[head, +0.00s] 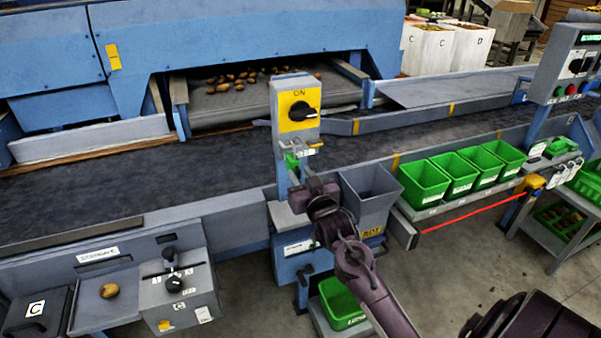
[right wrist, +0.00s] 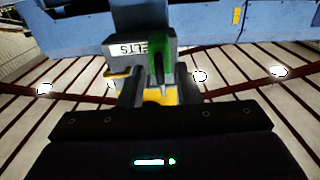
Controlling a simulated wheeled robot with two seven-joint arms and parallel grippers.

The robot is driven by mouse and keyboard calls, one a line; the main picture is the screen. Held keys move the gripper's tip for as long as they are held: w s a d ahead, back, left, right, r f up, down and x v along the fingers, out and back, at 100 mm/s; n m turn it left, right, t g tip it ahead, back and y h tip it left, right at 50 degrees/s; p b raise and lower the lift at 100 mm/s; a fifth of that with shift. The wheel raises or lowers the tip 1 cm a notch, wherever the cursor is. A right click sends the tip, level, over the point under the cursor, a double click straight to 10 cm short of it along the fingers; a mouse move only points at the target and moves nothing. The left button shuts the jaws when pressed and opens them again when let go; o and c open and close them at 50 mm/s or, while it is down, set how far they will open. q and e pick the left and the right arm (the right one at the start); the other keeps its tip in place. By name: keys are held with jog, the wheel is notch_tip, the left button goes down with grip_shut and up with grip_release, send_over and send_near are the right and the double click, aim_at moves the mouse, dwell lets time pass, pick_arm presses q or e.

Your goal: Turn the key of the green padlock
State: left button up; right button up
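The green padlock (head: 292,161) hangs low on the front of the blue switch post, under the yellow plate with the black rotary switch (head: 304,112). In the right wrist view the green padlock (right wrist: 157,52) hangs beside a white "BELTS" label, and a thin grey piece, perhaps its key (right wrist: 163,92), shows below it. My right gripper (head: 312,186) is just below and in front of the padlock. In the right wrist view its fingers (right wrist: 160,88) stand apart on both sides of the grey piece; contact cannot be told. My left gripper is out of view.
A grey bin (head: 370,192) stands right of the post, close to my right arm. Several green crates (head: 424,184) line the belt (head: 90,185) further right. A control box (head: 178,290) with a lever stands at lower left. A red cord (head: 472,211) runs at right.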

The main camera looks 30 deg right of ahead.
jog(key=shift+w, duration=0.25)
jog(key=shift+c, duration=0.4)
grip_shut()
